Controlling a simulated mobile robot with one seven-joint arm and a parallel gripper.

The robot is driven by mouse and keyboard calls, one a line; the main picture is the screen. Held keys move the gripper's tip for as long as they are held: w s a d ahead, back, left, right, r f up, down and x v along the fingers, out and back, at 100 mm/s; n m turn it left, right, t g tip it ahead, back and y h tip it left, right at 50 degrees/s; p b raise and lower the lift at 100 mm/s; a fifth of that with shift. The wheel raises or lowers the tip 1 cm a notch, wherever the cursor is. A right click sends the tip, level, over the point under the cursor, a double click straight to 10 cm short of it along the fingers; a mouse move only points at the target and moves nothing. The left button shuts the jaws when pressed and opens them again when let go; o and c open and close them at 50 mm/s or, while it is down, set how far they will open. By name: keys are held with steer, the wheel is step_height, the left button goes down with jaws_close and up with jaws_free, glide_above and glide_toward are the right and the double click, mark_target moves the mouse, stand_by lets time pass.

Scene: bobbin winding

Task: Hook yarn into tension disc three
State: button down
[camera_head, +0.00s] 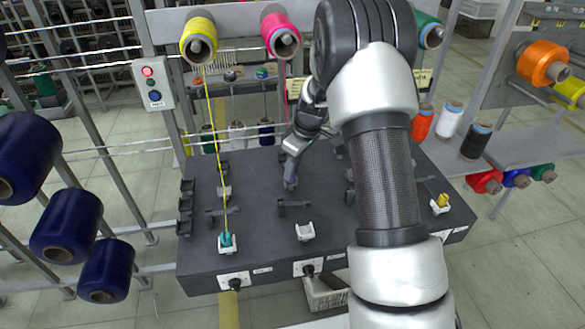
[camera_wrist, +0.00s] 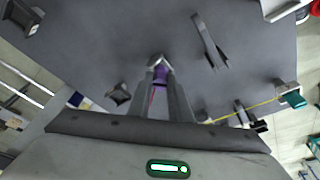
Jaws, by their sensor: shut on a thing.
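My gripper (camera_wrist: 162,82) points down over the dark table and is shut on a small purple piece (camera_wrist: 161,75), with a thin pink strand running beside it. In the head view my gripper (camera_head: 290,182) is over the middle of the table. A pink yarn spool (camera_head: 280,34) hangs on the rail above, and its pink yarn (camera_head: 286,85) drops toward my arm, which hides part of it. Small grey fittings stand on the table, one of them a bracket (camera_head: 294,205) just in front of my gripper. I cannot tell which one is tension disc three.
Yellow yarn (camera_head: 213,125) runs taut from a yellow spool (camera_head: 199,42) to a teal piece (camera_head: 227,240) in a white holder. An empty white holder (camera_head: 305,232) stands at the front middle. A yellow piece (camera_head: 443,200) sits in the right holder. My arm hides the table's right part.

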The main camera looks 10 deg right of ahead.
steer(key=shift+s+f, duration=0.1)
stand_by(0.3)
steer(key=shift+s+r+b, duration=0.2)
steer(key=shift+s+b, duration=0.7)
steer(key=shift+s, duration=1.5)
steer(key=v, duration=0.1)
steer(key=p+v, duration=0.1)
steer(key=v, duration=0.1)
steer(key=a+p+v, duration=0.1)
steer(key=shift+s+d+r, duration=0.1)
steer(key=shift+r, duration=0.3)
